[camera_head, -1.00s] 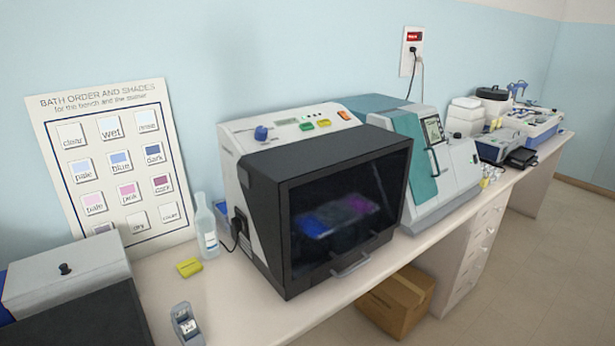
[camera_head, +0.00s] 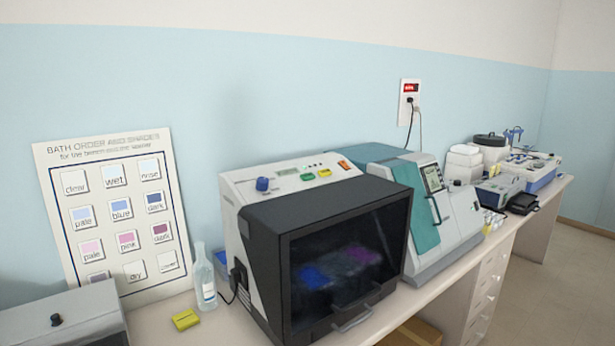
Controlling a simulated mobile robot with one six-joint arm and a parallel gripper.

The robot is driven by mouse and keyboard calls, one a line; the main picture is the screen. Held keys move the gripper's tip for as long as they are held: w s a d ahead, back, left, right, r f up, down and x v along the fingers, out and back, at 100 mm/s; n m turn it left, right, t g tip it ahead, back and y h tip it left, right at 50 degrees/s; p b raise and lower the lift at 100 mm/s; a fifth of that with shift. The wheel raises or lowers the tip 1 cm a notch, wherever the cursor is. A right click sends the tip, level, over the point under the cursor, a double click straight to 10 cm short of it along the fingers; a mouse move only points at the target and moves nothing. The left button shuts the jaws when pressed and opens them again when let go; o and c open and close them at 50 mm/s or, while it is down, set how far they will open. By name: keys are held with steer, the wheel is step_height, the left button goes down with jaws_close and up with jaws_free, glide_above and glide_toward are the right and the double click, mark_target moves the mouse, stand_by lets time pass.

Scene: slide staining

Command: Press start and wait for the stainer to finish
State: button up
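The stainer (camera_head: 262,235) stands on the bench in the middle of the view, a white machine with a large dark front window. Blue and purple patches show dimly behind the window (camera_head: 345,262), which is closed with a handle at its lower edge. Its top panel has a blue knob (camera_head: 262,184), a small display, a green button (camera_head: 307,177), a yellow button (camera_head: 324,173) and an orange switch (camera_head: 344,165). Small indicator lights seen earlier are not clear now. My gripper is not in view.
A bath order chart (camera_head: 112,215) leans on the wall at left. A lit red wall unit (camera_head: 410,88) hangs above.

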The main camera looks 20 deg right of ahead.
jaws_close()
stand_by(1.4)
